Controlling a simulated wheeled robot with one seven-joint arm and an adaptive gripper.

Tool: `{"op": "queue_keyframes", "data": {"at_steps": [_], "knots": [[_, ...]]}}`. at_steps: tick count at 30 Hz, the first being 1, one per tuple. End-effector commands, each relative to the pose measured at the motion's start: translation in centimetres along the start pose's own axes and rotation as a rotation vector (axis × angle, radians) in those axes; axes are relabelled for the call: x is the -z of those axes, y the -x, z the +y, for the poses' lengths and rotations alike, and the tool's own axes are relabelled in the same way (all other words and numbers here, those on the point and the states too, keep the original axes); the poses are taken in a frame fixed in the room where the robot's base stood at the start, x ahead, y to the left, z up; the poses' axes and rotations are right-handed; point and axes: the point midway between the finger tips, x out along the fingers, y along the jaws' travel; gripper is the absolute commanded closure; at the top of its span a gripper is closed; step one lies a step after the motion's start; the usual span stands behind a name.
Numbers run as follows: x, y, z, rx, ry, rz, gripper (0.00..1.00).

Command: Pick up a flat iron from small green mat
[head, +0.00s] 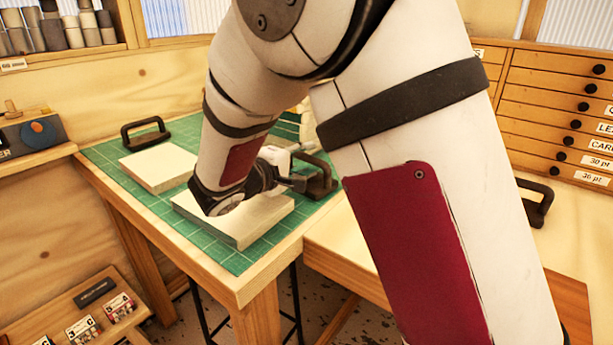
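A green gridded mat (99,152) covers the wooden table. A black flat iron with a raised loop handle (146,131) stands at its back left. Another black iron (320,180) stands at the mat's right side, just right of my gripper (297,172). My gripper is low over the mat, close to this iron's left side, and largely hidden by my wrist. I cannot tell whether it touches the iron, or whether its fingers are open or shut. A third black handled iron (538,203) is at the right, partly behind my arm.
Two pale flat blocks lie on the mat, one at left (160,168) and one under my wrist (250,225). Labelled drawers (550,100) stand at the back right. A shelf of cylinders (60,30) is at the back left. A low rack (90,315) is at the front left.

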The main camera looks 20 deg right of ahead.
Motion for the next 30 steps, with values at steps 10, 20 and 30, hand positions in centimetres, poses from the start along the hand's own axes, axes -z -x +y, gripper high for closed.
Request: {"op": "queue_keyframes", "data": {"at_steps": [10, 20, 30], "knots": [[0.0, 0.0, 0.0, 0.000, 0.000, 0.000, 1.00], [0.0, 0.1, 0.3, -0.005, -0.004, 0.000, 1.00], [0.1, 0.6, 2.9, -0.006, -0.006, 0.001, 1.00]]}}
